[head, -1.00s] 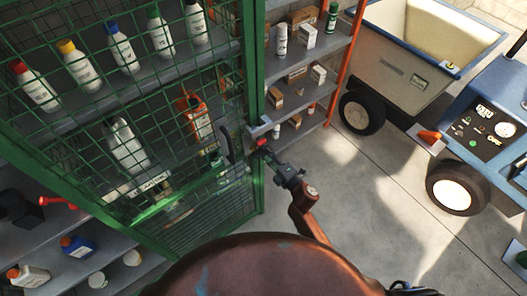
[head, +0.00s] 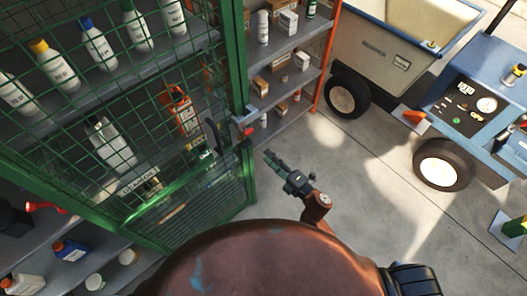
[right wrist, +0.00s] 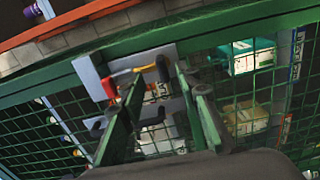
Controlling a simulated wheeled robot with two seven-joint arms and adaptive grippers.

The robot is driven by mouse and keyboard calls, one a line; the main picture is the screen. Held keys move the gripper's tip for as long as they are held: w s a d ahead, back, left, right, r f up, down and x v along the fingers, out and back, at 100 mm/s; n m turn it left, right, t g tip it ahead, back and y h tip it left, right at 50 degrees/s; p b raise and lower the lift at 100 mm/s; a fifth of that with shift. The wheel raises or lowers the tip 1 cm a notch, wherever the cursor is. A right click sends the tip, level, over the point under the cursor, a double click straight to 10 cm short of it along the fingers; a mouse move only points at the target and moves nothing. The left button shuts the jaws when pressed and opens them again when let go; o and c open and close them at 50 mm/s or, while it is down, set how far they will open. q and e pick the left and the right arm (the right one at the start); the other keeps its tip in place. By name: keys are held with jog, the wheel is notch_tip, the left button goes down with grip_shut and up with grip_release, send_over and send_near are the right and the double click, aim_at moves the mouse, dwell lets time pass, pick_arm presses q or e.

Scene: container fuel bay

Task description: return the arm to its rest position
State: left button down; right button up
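My right arm's gripper (head: 268,156) is in front of the green mesh cage, just right of its door edge and over the concrete floor. It is apart from the cage's latch, which has a red part (head: 249,132), and from the dark handle (head: 213,136). In the right wrist view the gripper's two fingers (right wrist: 158,78) are spread, with nothing held between them. Beyond them show the latch plate (right wrist: 90,78) with its red and yellow part and the green mesh. My left gripper is not in view.
The green cage (head: 243,90) holds several bottles and an orange container (head: 180,108). Open shelves (head: 290,75) with small boxes stand beside it. A blue cart (head: 470,110) with a bin (head: 390,50) stands at the right. The floor (head: 380,190) between is clear.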

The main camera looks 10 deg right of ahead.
jog(key=shift+s+d, duration=0.2)
jog(key=shift+s, duration=0.05)
dwell(0.4)
